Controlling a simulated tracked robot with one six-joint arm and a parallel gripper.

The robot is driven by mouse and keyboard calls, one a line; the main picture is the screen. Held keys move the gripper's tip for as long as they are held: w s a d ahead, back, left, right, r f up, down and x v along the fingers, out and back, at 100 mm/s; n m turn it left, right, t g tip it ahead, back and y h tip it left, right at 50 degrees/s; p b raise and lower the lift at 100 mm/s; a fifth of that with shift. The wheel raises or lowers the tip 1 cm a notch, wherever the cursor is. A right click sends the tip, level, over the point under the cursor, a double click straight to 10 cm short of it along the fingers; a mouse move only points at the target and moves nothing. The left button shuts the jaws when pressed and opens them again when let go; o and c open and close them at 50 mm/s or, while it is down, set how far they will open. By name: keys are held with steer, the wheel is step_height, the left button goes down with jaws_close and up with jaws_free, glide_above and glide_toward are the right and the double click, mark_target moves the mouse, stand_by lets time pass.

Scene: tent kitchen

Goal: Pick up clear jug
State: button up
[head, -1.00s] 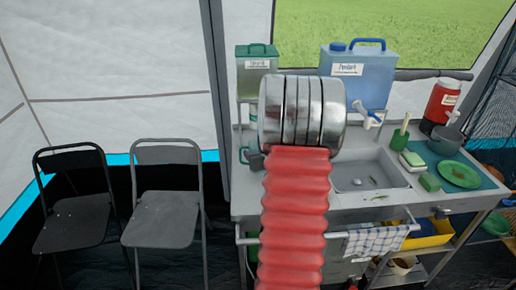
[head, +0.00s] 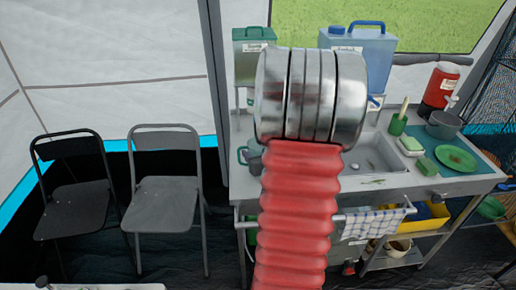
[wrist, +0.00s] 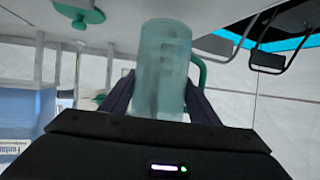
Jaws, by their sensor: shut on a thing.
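The clear jug (wrist: 165,65) is a pale, see-through teal vessel in the middle of the wrist view, with a green handle on its right side. My gripper (wrist: 160,97) is shut on it, with one dark finger on each side of the body. In the head view my silver and red arm hides the gripper. A small green handle (head: 243,155) shows at the arm's left edge over the counter; I cannot tell whether it belongs to the jug.
A blue water tank (head: 378,55) and a green canister (head: 250,62) stand behind. Two folding chairs (head: 165,200) stand left.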

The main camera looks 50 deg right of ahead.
steer(key=shift+s+a, duration=0.35)
steer(key=shift+a, duration=0.05)
stand_by(0.8)
steer(key=shift+w+a, duration=0.4)
steer(key=shift+w, duration=0.1)
steer(key=w+a+r+n+t+y, duration=0.2)
steer(key=w+a+n+y, duration=0.2)
steer(key=w+a, duration=1.45)
steer(key=w+a+n+y, duration=0.2)
steer(key=w+a+y, duration=0.1)
steer(key=a, duration=2.1)
steer(key=shift+w+a+r, duration=0.2)
steer(key=shift+a+r, duration=0.05)
steer(key=shift+a, duration=0.1)
